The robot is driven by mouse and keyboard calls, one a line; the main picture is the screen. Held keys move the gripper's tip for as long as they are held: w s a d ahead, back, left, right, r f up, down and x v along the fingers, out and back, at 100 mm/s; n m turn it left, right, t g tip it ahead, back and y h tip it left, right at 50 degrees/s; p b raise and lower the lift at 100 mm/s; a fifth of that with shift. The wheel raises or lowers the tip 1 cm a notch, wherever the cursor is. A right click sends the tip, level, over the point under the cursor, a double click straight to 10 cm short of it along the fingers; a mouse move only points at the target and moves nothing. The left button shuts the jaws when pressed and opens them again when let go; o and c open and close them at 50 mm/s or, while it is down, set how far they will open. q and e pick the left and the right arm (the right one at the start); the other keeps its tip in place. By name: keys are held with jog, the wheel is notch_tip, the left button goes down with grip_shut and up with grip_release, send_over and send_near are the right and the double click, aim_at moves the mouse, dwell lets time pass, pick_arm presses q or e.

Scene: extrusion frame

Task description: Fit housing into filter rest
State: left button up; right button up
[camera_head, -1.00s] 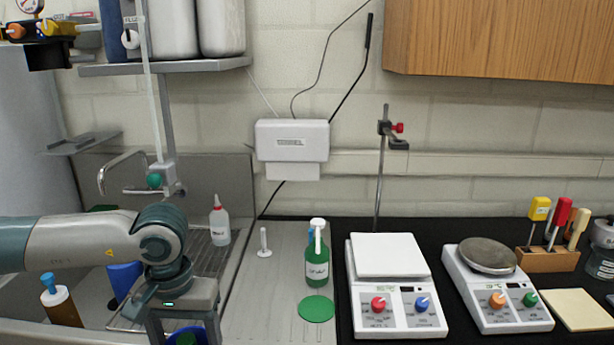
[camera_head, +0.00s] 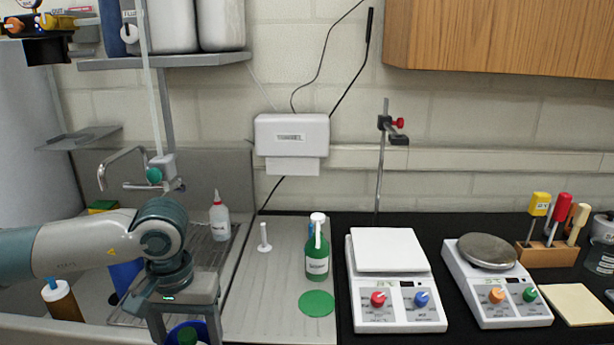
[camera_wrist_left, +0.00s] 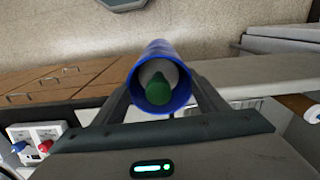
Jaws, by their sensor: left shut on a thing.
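My left gripper (camera_head: 186,312) hangs down at the bottom of the head view, over the right side of the sink area. In the left wrist view it is shut on a blue cylindrical housing (camera_wrist_left: 152,107), one finger on each side. The housing's round open end faces the camera, with a grey part and a green tip showing inside. I cannot tell for certain which thing is the filter rest. My right gripper is not in view.
A white post on a round base (camera_head: 264,240), a green bottle (camera_head: 317,258) and a green disc (camera_head: 317,303) stand right of the arm. Two scales (camera_head: 395,285) (camera_head: 497,285) are farther right. A squeeze bottle (camera_head: 220,218) and a tap (camera_head: 120,165) are behind the arm.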

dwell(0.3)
pick_arm(q)
jog(key=s+f, duration=0.4)
jog(key=f, duration=0.2)
jog(key=shift+s, duration=0.4)
jog(key=shift+d, duration=0.1)
dwell(2.1)
